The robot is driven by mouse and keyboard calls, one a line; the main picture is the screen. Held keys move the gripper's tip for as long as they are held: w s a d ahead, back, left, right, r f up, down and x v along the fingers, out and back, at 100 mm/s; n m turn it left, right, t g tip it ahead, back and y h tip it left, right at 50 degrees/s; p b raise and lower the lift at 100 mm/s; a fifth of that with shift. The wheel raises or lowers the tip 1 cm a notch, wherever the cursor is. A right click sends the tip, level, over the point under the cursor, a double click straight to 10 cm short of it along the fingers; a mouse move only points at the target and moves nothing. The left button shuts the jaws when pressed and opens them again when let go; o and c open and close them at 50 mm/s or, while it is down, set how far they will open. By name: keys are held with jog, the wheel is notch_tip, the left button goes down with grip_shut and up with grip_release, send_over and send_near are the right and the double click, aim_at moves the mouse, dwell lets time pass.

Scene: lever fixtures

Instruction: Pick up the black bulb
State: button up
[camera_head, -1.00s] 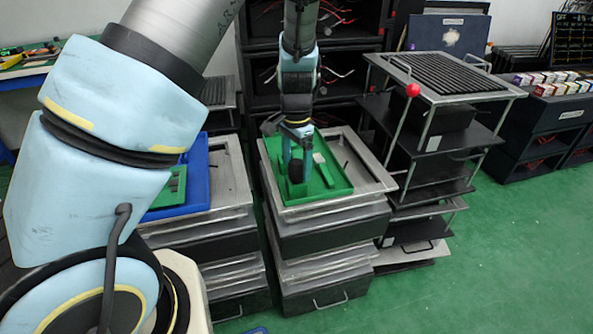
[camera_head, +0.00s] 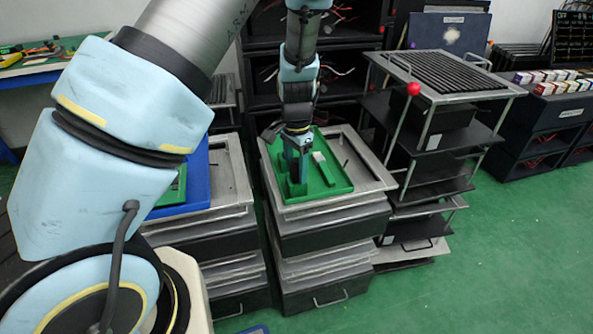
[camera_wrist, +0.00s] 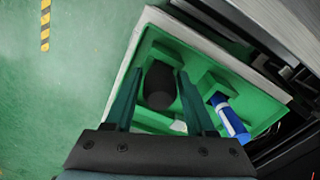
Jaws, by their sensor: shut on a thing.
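The black bulb (camera_wrist: 159,86) shows in the wrist view as a dark rounded shape between the two dark green fingers of my gripper (camera_wrist: 161,78). The fingers are shut on its sides. Its lower end is hidden, so I cannot tell whether it touches the tray floor. In the head view my gripper (camera_head: 298,174) points down over the green tray (camera_head: 336,177), near its left side. The bulb cannot be made out there behind the fingers.
A blue and white object (camera_wrist: 230,118) lies in the tray to the right of the gripper in the wrist view. The tray rests on a metal-topped stack (camera_head: 375,180). A blue tray (camera_head: 200,185) is on the stack to the left. A taller rack with a red knob (camera_head: 413,88) stands to the right.

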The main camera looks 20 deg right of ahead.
jog(key=c, duration=0.4)
